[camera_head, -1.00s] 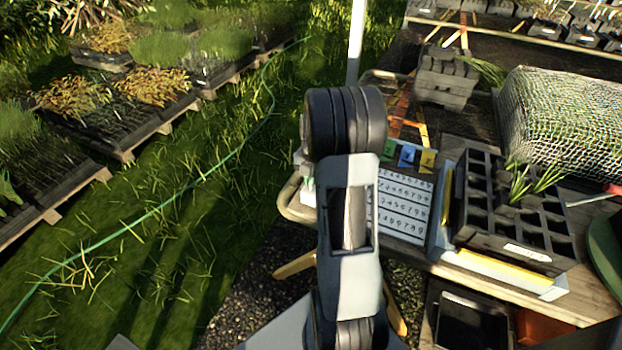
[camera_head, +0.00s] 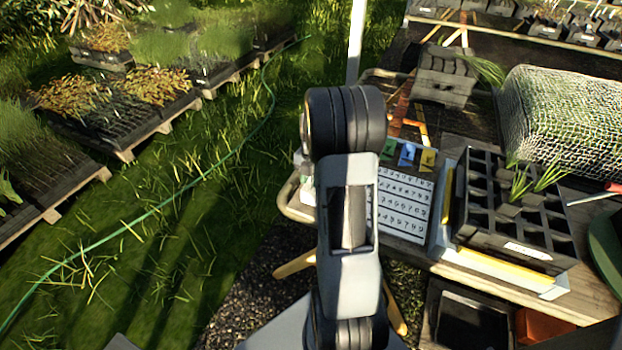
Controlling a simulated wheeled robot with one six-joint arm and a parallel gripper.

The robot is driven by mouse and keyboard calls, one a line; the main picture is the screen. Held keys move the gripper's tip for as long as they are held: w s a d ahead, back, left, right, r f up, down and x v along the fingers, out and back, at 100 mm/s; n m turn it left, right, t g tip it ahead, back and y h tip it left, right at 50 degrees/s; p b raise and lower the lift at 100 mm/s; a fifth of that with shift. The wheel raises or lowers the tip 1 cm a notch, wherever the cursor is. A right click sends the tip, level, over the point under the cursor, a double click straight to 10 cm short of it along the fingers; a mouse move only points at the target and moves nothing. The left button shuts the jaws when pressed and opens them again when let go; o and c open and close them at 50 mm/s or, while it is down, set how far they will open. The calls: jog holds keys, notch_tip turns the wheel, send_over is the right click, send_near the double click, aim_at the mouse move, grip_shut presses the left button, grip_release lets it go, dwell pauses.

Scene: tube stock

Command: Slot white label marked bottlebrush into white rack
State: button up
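A white board or rack (camera_head: 403,203) with rows of dark marks lies on the wooden bench, just right of my arm. Green, blue and yellow cards (camera_head: 407,155) stand along its far edge. My arm covers its left part. I cannot make out a white label marked bottlebrush. A small white label (camera_head: 527,251) is on the front of the black cell tray, its writing too small to read. My gripper is not visible; only my arm's links and joints show, in the middle of the view.
The black cell tray (camera_head: 478,222) with a few green seedlings stands on the bench (camera_head: 590,290), right of the white board. A grey block-like tray (camera_head: 443,78) and a netted roll (camera_head: 560,115) are behind. Grass and a green hose (camera_head: 190,183) lie left.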

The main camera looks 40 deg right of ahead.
notch_tip(320, 180, up, 14)
jog(key=d, duration=0.1)
jog(key=shift+w+d+p, duration=0.25)
jog(key=shift+w+p, duration=0.1)
jog(key=shift+w, duration=0.05)
jog(key=shift+f, duration=0.15)
dwell(0.5)
jog(key=s+a+r+m+t+p, duration=0.1)
jog(key=s+a+m, duration=0.3)
jog(key=a+m, duration=0.3)
jog(key=s+a+r+m+t+p, duration=0.1)
jog(key=s+a+m, duration=0.3)
jog(key=a+m, duration=0.4)
jog(key=s+a+r+m+t+h+p, duration=0.1)
jog(key=s+a+r+m+t+p, duration=0.1)
jog(key=s+a+m, duration=0.3)
jog(key=a+r+m, duration=0.1)
jog(key=a+m, duration=0.1)
jog(key=m, duration=0.1)
jog(key=shift+a, duration=0.15)
